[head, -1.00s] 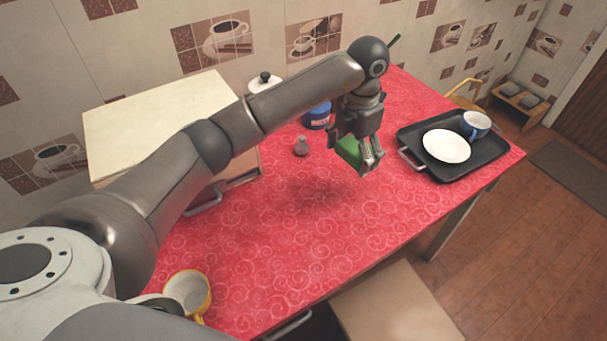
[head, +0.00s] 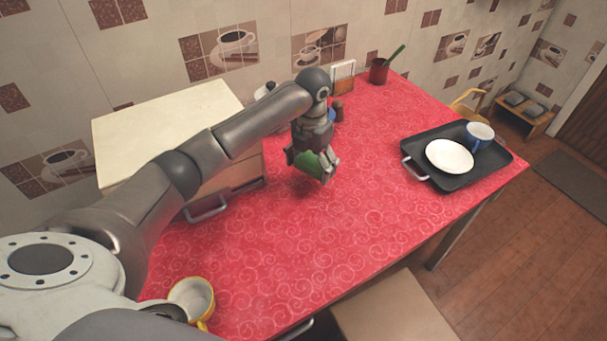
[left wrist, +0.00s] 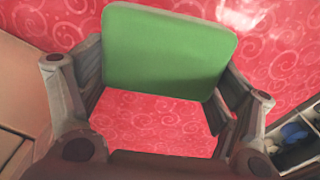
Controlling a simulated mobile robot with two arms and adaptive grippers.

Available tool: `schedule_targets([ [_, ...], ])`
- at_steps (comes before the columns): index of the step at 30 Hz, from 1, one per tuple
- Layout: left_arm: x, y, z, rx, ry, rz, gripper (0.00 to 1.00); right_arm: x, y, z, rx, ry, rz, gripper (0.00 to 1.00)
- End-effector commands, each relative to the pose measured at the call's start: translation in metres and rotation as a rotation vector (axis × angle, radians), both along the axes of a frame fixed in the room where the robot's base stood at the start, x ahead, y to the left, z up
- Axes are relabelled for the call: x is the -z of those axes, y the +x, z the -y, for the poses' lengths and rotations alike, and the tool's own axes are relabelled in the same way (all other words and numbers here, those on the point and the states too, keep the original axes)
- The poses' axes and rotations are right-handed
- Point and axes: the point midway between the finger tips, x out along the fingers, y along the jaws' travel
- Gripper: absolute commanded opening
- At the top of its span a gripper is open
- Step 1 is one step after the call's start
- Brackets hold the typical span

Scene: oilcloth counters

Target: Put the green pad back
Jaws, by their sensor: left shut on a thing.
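The green pad (head: 306,164) is a flat piece with rounded corners. My left gripper (head: 315,174) is shut on it and holds it over the red counter, to the right of the wooden cabinet. In the left wrist view the pad (left wrist: 168,48) spans between the two fingers, its broad green face showing. The fingers hide part of it in the head view. My right gripper is not in view.
The cabinet (head: 160,120) has a drawer with a metal handle (head: 207,208), seemingly pulled out. A black tray (head: 420,172) holds a white plate (head: 450,156) and a blue cup (head: 478,137). A yellow cup (head: 192,297) stands at the front left. The counter's middle is clear.

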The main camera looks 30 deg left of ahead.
Motion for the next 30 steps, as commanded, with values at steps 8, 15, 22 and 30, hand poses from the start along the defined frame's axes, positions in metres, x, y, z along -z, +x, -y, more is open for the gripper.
schedule_targets([
  [8,0.018,-0.003,-0.014,0.000,-0.001,-0.001,0.58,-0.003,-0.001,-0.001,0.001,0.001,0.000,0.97],
  [15,0.049,-0.004,-0.018,0.001,-0.002,-0.003,0.58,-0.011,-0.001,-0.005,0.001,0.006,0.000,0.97],
  [22,0.054,-0.003,-0.019,0.002,0.000,0.001,0.58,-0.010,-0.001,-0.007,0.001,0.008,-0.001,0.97],
  [30,0.056,-0.003,-0.019,0.002,0.000,0.000,0.98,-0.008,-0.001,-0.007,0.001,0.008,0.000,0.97],
])
